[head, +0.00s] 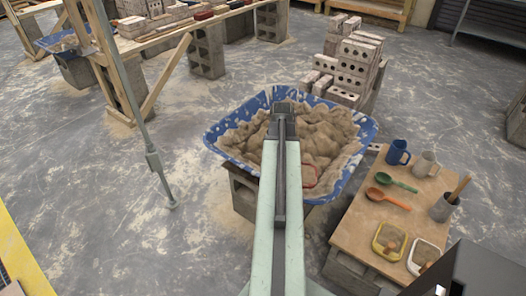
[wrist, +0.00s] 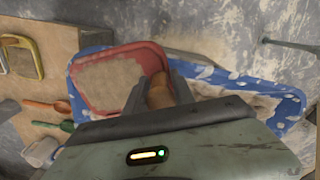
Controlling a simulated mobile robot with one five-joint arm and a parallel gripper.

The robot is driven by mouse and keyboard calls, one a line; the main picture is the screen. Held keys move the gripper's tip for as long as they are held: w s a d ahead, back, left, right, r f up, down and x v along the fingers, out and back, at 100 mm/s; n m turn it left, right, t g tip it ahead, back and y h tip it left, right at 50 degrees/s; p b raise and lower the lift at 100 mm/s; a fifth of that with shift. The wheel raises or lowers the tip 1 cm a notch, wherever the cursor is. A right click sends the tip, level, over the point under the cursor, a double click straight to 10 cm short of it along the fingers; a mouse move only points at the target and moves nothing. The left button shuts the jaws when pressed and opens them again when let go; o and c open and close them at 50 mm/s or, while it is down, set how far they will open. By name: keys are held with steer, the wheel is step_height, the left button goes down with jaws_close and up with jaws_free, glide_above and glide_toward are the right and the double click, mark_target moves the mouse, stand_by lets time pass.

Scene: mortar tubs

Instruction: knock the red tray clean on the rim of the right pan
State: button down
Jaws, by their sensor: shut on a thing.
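The red tray (wrist: 160,60) has a wooden handle between the fingers of my gripper (wrist: 158,88), which is shut on it. A sandy layer covers much of the tray's floor in the wrist view. In the head view only a bit of its red edge (head: 317,186) shows beside my arm, which hides the rest and the gripper. The right pan (head: 362,127) is blue with pale splashes and heaped with mortar. Its rim (wrist: 290,97) also shows in the wrist view. The tray is over the pan's side near the small table; I cannot tell whether it touches the rim.
A small wooden table (head: 350,232) right of the pan holds mugs, spoons (head: 384,198), a grey pot (head: 442,208) and two tubs. Stacked bricks (head: 352,67) stand behind the pan. Another blue pan (head: 60,38) is at far left, by a metal pole.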

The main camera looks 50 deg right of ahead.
steer(key=shift+a+r+p, duration=0.25)
steer(key=shift+r+p, duration=0.05)
steer(key=shift+p, duration=0.05)
steer(key=w+a+r+n+t+y+p, duration=0.1)
steer(key=a+r+n+t+y+p, duration=0.3)
steer(key=r+n, duration=0.35)
steer(key=shift+g+y, duration=0.5)
steer(key=shift+y, duration=0.1)
steer(key=f+b, duration=0.2)
steer(key=f, duration=0.1)
steer(key=f+b, duration=0.1)
steer(key=b, duration=0.1)
steer(key=shift+w+a+f, duration=0.1)
steer(key=shift+a+f, duration=0.05)
steer(key=shift+a, duration=0.15)
step_height(320, 180, down, 5)
steer(key=b, duration=0.5)
step_height(320, 180, up, 5)
steer(key=p, duration=0.5)
